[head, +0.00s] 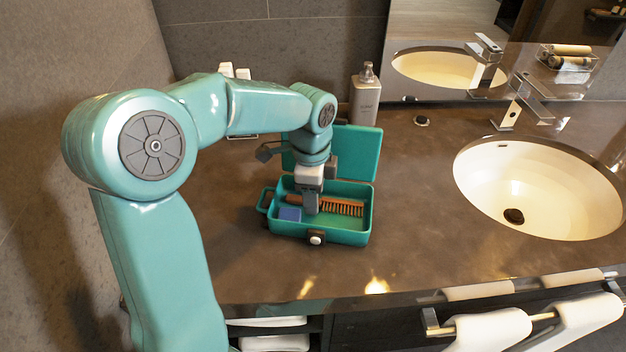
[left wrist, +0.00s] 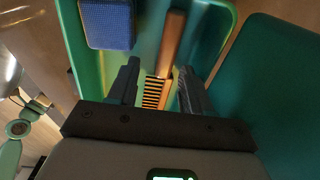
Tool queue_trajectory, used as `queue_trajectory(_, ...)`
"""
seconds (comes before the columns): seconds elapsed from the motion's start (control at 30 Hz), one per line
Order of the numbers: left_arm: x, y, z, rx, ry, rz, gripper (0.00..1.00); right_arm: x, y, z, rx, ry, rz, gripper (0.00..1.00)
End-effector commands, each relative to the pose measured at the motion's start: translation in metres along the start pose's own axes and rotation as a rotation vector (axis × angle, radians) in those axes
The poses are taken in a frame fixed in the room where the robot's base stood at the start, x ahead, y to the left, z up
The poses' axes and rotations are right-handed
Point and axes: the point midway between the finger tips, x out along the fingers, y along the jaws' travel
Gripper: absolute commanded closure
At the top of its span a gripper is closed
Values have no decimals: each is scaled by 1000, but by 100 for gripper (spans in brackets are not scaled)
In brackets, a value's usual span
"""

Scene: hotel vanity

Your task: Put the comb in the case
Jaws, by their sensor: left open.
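The teal case (head: 345,238) stands open on the counter, its lid (head: 358,152) raised at the back. The brown comb (head: 342,207) lies inside the case, bristles toward the front, next to a blue block (head: 290,214). My left gripper (head: 311,208) reaches down into the case at the comb. In the left wrist view its open fingers (left wrist: 158,90) are on either side of the comb (left wrist: 171,45), and the blue block (left wrist: 108,22) is at the upper left. The fingers hide part of the comb. My right gripper is not in the head view.
A soap bottle (head: 365,97) stands behind the case. A sink (head: 540,185) with a faucet (head: 515,105) is on the right. Rolled towels (head: 490,330) hang at the front edge. The counter between case and sink is clear.

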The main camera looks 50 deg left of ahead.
Motion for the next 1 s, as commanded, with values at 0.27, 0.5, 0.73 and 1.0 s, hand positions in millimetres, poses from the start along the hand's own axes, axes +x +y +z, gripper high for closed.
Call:
queue_trajectory(0.27,-57,-1,-1,0,4,-8,50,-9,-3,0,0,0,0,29)
queue_trajectory(0.5,-120,-1,-1,1,3,-5,50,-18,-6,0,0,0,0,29)
queue_trajectory(0.73,-155,0,0,1,1,-2,50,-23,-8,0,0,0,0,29)
queue_trajectory(1.0,-162,0,0,0,0,0,50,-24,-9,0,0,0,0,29)
